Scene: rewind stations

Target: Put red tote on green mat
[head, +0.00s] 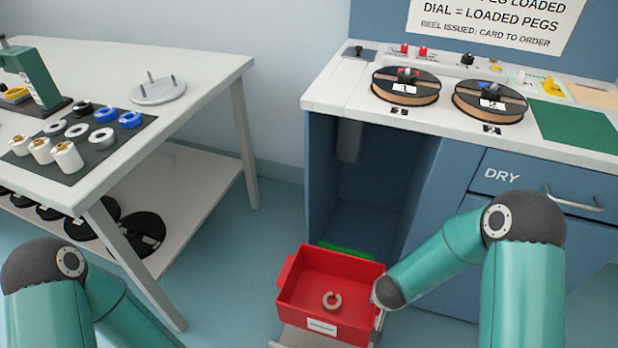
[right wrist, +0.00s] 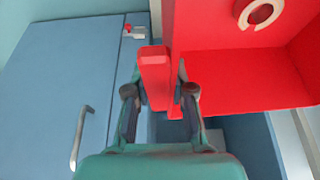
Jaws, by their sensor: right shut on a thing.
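My right gripper (right wrist: 160,98) is shut on the tote's red side handle (right wrist: 155,72) in the right wrist view. In the head view that gripper is mostly hidden at the tote's right side. A green strip (head: 345,248) shows just behind the tote; the tote hides the rest of it. A flat green mat (head: 575,126) lies on the blue counter at the right. My left gripper is out of view.
The blue counter (head: 325,88) has an open bay beneath it, behind the tote. Two reels (head: 406,86) stand on top. A drawer marked DRY (head: 520,180) is at right. A white table (head: 205,72) with spools is at left. Floor between is clear.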

